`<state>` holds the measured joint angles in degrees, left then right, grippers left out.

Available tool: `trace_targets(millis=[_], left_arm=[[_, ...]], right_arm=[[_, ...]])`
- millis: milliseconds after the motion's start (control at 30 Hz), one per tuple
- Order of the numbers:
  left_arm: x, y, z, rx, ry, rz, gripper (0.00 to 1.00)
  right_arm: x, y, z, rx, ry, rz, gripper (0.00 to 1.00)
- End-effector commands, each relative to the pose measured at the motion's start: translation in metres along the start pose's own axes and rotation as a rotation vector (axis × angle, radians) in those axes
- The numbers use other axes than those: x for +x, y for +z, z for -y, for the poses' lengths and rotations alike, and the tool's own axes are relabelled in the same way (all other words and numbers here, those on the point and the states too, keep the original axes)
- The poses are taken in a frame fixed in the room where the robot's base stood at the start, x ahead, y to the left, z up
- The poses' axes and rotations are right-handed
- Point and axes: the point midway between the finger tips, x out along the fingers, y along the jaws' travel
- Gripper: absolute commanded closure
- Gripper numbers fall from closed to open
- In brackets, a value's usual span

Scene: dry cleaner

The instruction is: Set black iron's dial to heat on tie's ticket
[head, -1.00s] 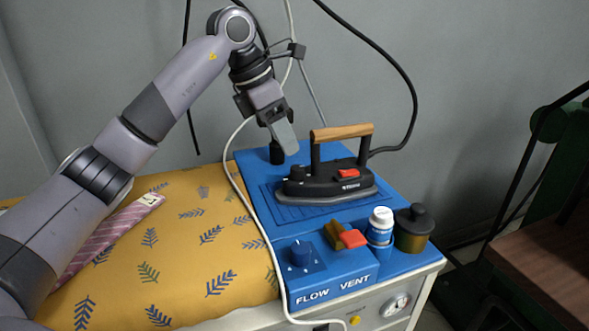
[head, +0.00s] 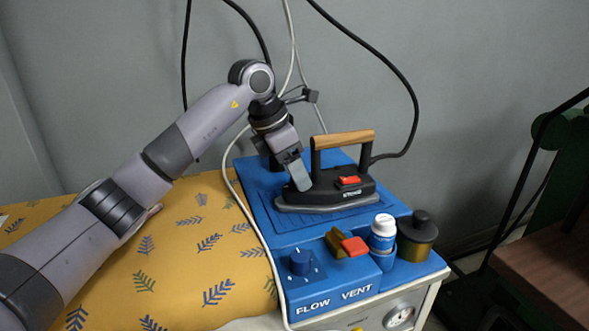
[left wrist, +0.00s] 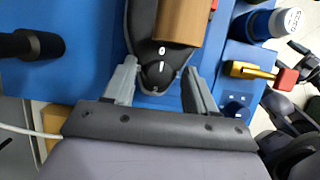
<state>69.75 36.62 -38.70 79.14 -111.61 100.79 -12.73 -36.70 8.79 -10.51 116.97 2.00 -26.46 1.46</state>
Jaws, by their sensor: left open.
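The black iron (head: 335,186) with a wooden handle (head: 344,139) and a red switch (head: 349,180) stands on a blue mat. My left gripper (head: 301,178) is at the iron's left end, pointing down. In the left wrist view, its open fingers (left wrist: 160,88) are on either side of the iron's rounded black end (left wrist: 157,72), which has white marks on top. The dial seems to be at this end; its setting cannot be read. In the head view, my arm hides nearly all of the tie, and the ticket does not show. My right gripper is not in view.
Right of the blue control box with its FLOW knob (head: 301,262) and red-tipped VENT lever (head: 354,246) stand a white-capped bottle (head: 382,240) and a dark-lidded jar (head: 416,237). A pale cable crosses the yellow leaf-patterned board (head: 190,255). The wall is behind.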

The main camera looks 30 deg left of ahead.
Motion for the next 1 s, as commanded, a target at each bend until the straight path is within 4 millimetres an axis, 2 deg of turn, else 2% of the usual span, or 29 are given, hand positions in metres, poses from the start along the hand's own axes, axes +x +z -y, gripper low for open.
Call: trace_targets(millis=[33, 167, 200, 567, 1000], left_arm=[[0.0, 0.0, 0.0, 0.0, 0.0, 0.0, 0.53], [0.0, 0.0, 0.0, 0.0, 0.0, 0.0, 0.96], [0.0, 0.0, 0.0, 0.0, -0.001, 0.0, 0.98], [-0.003, 0.001, -0.001, 0.051, -0.024, -0.001, 0.99], [-0.004, 0.002, -0.003, 0.339, -0.142, 0.0, 0.99]], right_arm=[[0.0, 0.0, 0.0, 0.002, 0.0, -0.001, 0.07], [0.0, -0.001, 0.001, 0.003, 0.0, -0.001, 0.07], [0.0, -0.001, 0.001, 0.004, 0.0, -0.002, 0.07], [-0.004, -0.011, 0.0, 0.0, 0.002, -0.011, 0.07], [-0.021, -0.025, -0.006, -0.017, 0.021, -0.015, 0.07]])
